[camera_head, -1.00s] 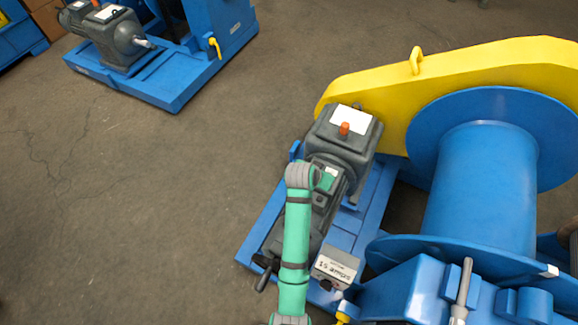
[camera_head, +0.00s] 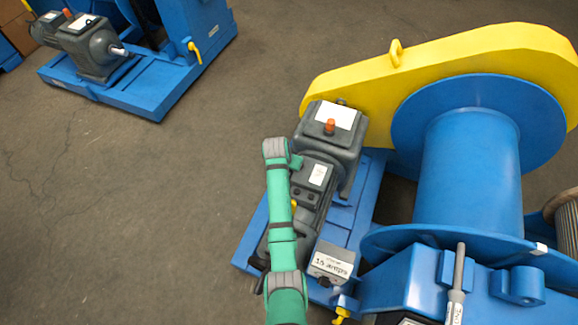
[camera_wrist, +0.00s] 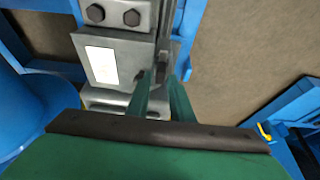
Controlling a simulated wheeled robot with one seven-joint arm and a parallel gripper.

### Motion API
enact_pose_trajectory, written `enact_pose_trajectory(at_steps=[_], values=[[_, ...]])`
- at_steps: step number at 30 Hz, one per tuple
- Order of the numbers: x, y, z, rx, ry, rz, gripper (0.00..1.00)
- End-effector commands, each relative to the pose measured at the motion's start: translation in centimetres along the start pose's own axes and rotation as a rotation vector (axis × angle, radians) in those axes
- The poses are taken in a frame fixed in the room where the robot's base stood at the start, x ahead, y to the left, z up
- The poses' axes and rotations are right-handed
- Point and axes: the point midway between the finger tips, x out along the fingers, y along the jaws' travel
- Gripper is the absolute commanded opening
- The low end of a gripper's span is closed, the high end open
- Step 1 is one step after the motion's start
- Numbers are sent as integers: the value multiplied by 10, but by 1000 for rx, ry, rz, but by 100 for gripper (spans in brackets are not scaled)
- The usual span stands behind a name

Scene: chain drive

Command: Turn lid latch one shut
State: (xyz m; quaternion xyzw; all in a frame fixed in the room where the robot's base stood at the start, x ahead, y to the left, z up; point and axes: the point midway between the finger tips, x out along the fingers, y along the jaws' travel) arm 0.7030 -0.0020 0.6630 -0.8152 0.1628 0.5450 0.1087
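In the wrist view the two green fingers of my gripper (camera_wrist: 162,95) stand a little apart, with a narrow gap between them. Their tips are at the side of a grey box (camera_wrist: 90,88) with a white label. A small dark part (camera_wrist: 163,66) sticks out at that box's edge near the tips; I cannot tell if it is the lid latch or if the fingers touch it. In the head view the box (camera_head: 325,166) sits on the grey motor, just right of my green arm. My fingertips are hidden there, and no latch is clearly recognisable.
A yellow chain guard (camera_head: 450,62) and a blue drum (camera_head: 468,170) stand to the right. A small box marked 15 amps (camera_head: 330,262) is below the motor. A second blue machine base (camera_head: 150,85) is at upper left. The floor (camera_head: 130,220) to the left is clear.

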Motion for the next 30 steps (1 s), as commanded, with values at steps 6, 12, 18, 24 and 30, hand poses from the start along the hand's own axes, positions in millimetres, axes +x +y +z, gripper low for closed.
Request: enact_pose_trajectory(at_steps=[6,12,18,24,30], values=[[21,0,1,-1,-1,0,20],[25,-1,0,-1,1,-1,20],[24,-1,0,-2,1,-1,11],[24,-1,0,-2,1,-1,0],[24,-1,0,-22,1,-11,0]])
